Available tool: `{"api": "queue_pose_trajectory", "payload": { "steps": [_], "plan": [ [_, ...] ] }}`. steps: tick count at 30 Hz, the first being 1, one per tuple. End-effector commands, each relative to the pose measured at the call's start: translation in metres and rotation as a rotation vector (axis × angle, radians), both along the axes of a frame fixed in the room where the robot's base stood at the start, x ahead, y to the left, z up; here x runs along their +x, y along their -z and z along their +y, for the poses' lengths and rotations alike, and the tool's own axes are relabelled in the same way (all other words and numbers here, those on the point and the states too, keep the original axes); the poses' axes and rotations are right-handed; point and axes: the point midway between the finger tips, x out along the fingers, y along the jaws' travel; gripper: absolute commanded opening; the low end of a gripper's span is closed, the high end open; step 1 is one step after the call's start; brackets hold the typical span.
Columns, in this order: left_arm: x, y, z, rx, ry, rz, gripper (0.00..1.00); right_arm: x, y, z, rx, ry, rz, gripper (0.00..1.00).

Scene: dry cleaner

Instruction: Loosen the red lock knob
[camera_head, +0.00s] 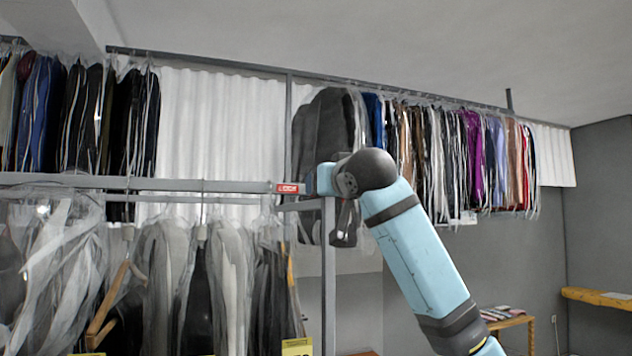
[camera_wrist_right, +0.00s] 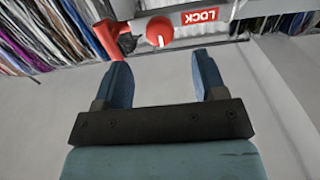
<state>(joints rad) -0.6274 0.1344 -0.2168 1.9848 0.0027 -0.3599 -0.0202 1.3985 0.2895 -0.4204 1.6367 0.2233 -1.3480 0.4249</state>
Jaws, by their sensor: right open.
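The red lock knob (camera_wrist_right: 158,31) is round with a pale mark on its face, and sits on the grey rail at the top of the right wrist view. A red label reading LOCK (camera_wrist_right: 198,16) is just right of it; this label also shows on the rail end in the head view (camera_head: 290,188). My right gripper (camera_wrist_right: 160,60) is open and empty. Its two blue fingers point at the rail, with the knob beyond and between the tips, apparently not touched. In the head view my right arm hides the knob. My left gripper is not in view.
A red bracket-like part (camera_wrist_right: 108,38) stands left of the knob. The grey rail (camera_head: 150,184) carries bagged clothes (camera_head: 230,270) below it. More garments (camera_head: 470,150) hang along the back wall. A wooden table (camera_head: 512,322) stands at lower right.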

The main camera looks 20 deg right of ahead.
Motion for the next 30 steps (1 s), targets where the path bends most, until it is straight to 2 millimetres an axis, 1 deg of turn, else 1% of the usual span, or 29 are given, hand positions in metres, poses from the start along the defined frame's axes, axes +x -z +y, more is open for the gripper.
{"api": "queue_pose_trajectory", "payload": {
  "steps": [1, 3, 6, 10, 15, 23, 24, 26, 27, 30],
  "plan": [
    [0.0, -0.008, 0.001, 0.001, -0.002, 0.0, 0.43, 0.012, -0.004, 0.0, -0.001, 0.001, 0.003, 0.64],
    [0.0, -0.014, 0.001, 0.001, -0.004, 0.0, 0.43, 0.026, -0.004, 0.001, -0.001, 0.001, 0.003, 0.64],
    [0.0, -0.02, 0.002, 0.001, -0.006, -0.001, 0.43, 0.044, -0.003, 0.001, 0.0, 0.0, 0.002, 0.64],
    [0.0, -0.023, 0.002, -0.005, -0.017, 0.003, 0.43, 0.06, -0.002, 0.002, 0.0, 0.0, 0.002, 0.64],
    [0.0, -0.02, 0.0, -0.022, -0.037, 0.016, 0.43, 0.071, -0.001, 0.003, 0.001, -0.001, 0.0, 0.64],
    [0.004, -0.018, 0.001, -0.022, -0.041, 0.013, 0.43, 0.072, 0.0, 0.003, 0.001, -0.001, -0.001, 0.64],
    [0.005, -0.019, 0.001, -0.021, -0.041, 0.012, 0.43, 0.072, 0.0, 0.003, 0.0, -0.001, -0.001, 0.6],
    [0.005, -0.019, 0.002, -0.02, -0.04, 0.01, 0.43, 0.072, 0.0, 0.003, 0.0, -0.001, -0.001, 0.46],
    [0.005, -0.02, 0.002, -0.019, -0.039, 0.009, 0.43, 0.072, 0.0, 0.003, 0.0, -0.001, -0.001, 0.37],
    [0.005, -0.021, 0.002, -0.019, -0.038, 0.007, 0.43, 0.072, 0.0, 0.003, 0.0, -0.001, -0.001, 0.17]
  ]
}}
